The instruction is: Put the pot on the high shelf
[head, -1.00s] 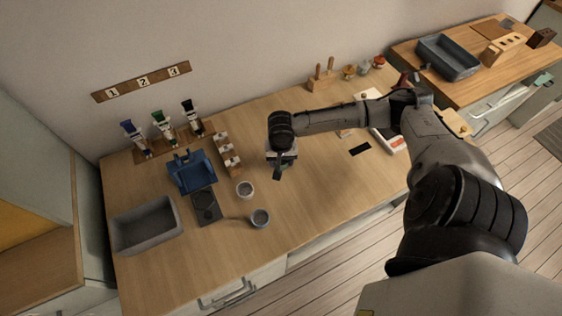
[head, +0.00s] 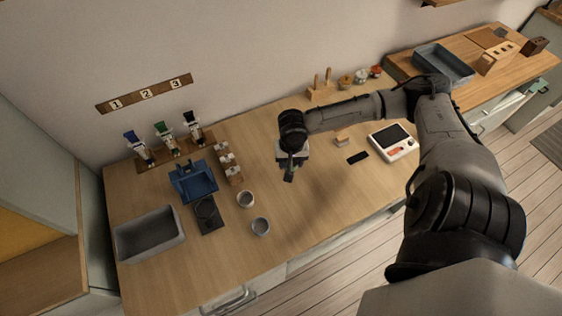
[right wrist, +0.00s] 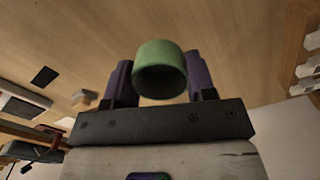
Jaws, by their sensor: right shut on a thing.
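A small green round pot (right wrist: 160,70) sits between the two fingers of my right gripper (right wrist: 160,82) in the right wrist view. The fingers are shut on its sides. In the head view my right gripper (head: 289,174) points down above the middle of the wooden counter (head: 325,215), and the arm and gripper hide the pot there. A wooden shelf edge (head: 440,3) shows on the wall at the top of the head view; most of it is cut off. My left gripper is not in view.
A white device (head: 393,142) and a dark flat piece (head: 357,158) lie right. The counter's front middle is clear.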

